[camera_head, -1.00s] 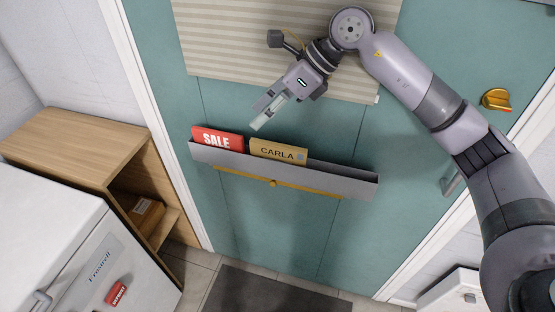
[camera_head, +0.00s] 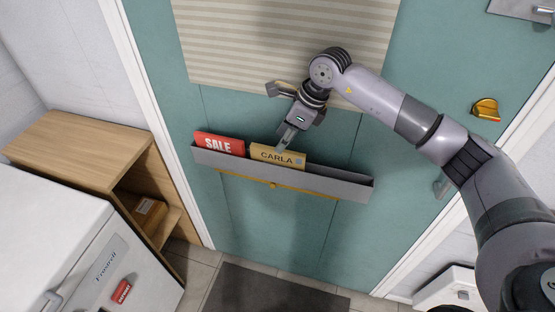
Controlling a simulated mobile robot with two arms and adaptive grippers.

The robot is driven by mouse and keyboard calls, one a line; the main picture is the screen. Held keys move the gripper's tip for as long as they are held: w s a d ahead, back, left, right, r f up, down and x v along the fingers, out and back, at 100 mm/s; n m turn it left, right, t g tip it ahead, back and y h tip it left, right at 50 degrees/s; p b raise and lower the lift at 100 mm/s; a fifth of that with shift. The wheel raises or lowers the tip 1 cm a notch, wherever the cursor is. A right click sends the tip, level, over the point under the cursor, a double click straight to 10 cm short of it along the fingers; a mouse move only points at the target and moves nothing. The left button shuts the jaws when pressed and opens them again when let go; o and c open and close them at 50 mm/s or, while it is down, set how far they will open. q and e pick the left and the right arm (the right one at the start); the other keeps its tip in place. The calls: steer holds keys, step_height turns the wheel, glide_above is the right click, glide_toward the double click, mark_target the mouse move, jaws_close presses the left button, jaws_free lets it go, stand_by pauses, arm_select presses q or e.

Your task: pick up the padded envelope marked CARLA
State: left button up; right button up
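The tan padded envelope marked CARLA (camera_head: 272,155) stands in the grey door rack (camera_head: 330,184), its upper part showing above the front lip and its lower part hidden. My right gripper (camera_head: 284,143) points down at the envelope's top edge, near its middle. Its fingertips are at or just over that edge. I cannot tell whether they touch it or straddle it, or how far apart they are. My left gripper is not in view.
A red SALE item (camera_head: 218,143) stands in the rack just left of the envelope. The rack's right end is empty. The rack is on a teal door (camera_head: 265,235) with a striped blind (camera_head: 235,40) above. A wooden cabinet (camera_head: 80,145) and white appliance (camera_head: 45,235) stand at left.

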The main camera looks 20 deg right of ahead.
mark_target(278, 164)
steer(key=p+x, duration=0.1)
steer(key=x, duration=0.1)
steer(key=p+x, duration=0.2)
steer(key=x, duration=0.1)
steer(key=shift+a+f, duration=0.1)
steer(key=shift+a, duration=0.2)
steer(key=shift+w+f, duration=0.1)
steer(key=shift+f, duration=0.1)
steer(key=shift+f+b, duration=0.25)
steer(key=shift+b, duration=0.3)
steer(key=shift+c, duration=0.5)
jaws_close()
stand_by(0.4)
